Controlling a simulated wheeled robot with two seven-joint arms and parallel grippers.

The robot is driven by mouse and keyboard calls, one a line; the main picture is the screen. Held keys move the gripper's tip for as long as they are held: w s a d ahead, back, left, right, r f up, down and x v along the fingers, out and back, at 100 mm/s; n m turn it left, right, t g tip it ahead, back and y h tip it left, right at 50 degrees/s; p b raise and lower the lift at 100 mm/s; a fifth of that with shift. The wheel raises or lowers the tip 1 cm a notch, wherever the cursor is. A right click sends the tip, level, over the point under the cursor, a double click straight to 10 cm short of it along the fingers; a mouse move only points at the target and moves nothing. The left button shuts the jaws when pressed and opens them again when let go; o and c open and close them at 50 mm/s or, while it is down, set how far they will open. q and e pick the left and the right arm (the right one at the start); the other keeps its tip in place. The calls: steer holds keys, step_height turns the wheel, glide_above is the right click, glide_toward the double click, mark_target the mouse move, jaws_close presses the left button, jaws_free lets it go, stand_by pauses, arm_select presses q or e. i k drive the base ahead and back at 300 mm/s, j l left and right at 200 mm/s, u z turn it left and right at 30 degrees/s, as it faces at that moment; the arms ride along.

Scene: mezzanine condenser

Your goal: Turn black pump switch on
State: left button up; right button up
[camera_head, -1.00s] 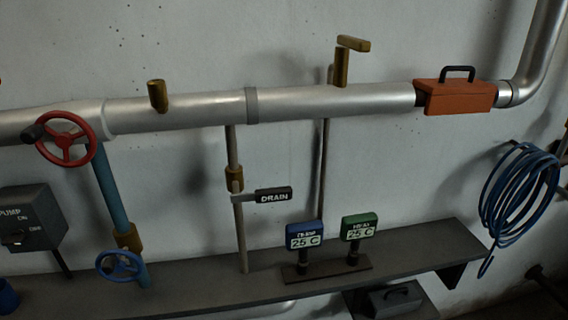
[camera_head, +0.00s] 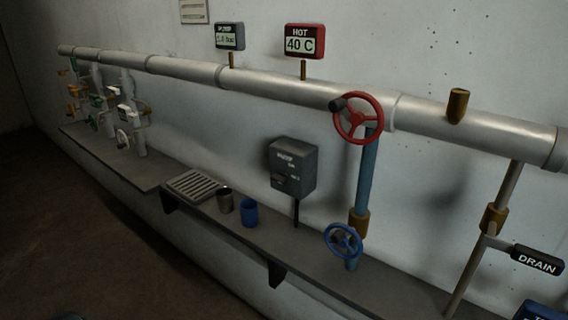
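The black pump switch box (camera_head: 292,166) stands on a thin post above the shelf, near the middle of the view. It is a dark grey box with faint white lettering on its face. Its small lever (camera_head: 281,181) sits low on the front, and its position is too small and dark to tell. Neither of my grippers is in view.
A grey shelf (camera_head: 330,264) runs along the wall. A grated tray (camera_head: 194,184), a dark cup (camera_head: 225,201) and a blue cup (camera_head: 249,213) stand left of the box. A blue valve wheel (camera_head: 342,241) and red wheel (camera_head: 358,118) are right. Open floor (camera_head: 110,260) lies lower left.

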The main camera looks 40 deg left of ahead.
mark_target(282, 178)
steer(key=u, duration=1.1)
